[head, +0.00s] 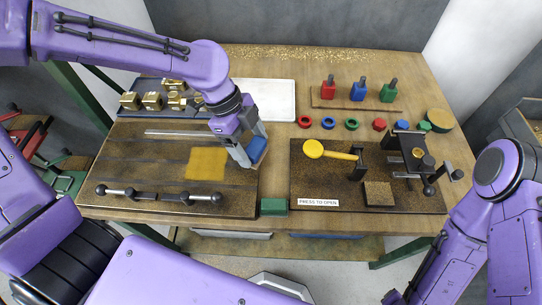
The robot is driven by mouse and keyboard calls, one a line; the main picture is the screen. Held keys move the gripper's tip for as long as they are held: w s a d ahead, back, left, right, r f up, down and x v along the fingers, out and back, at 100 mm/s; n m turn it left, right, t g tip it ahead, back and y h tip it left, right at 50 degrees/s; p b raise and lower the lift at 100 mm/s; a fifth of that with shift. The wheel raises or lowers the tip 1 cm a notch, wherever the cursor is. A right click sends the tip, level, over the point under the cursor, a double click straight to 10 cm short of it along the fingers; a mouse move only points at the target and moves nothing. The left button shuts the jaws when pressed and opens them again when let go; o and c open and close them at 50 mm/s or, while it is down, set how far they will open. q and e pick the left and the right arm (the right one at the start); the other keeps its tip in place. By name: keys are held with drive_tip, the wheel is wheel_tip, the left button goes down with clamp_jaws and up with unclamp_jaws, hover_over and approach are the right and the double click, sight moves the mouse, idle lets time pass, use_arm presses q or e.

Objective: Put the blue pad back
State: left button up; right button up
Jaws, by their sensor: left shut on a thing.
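My left gripper (251,152) is shut on the blue pad (258,149), a small blue block partly hidden between the fingers. The gripper points down near the right edge of the dark board (135,170) on the left of the table. I cannot tell whether the pad touches the surface. A yellow square patch (206,163) lies on that board, left of the gripper. A green block (273,207) sits at the table's front edge, between the two dark boards. My right arm comes in at the lower right, with its gripper out of frame.
A white tray (275,98) lies behind the gripper. Brass blocks (152,101) stand at the back left. The right board (325,185) carries a yellow-knobbed lever (314,149) and a dark clamp fixture (410,145). Coloured rings and red, blue and green holders stand behind it.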

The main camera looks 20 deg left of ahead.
use_arm(q)
drive_tip(key=w+f, duration=0.2)
drive_tip(key=w+d+f, duration=0.1)
drive_tip(key=w+f, duration=0.1)
drive_tip(key=w+d+f, duration=0.1)
drive_tip(key=w+f, duration=0.1)
drive_tip(key=shift+d+p, duration=0.2)
drive_tip(key=shift+p, duration=0.15)
wheel_tip(320, 180, down, 3)
drive_tip(key=shift+d+r, duration=0.1)
drive_tip(key=shift+f, duration=0.3)
drive_tip(key=o, duration=0.7)
drive_tip(key=shift+f, duration=0.1)
drive_tip(key=shift+o, duration=0.2)
drive_tip(key=v, duration=1.2)
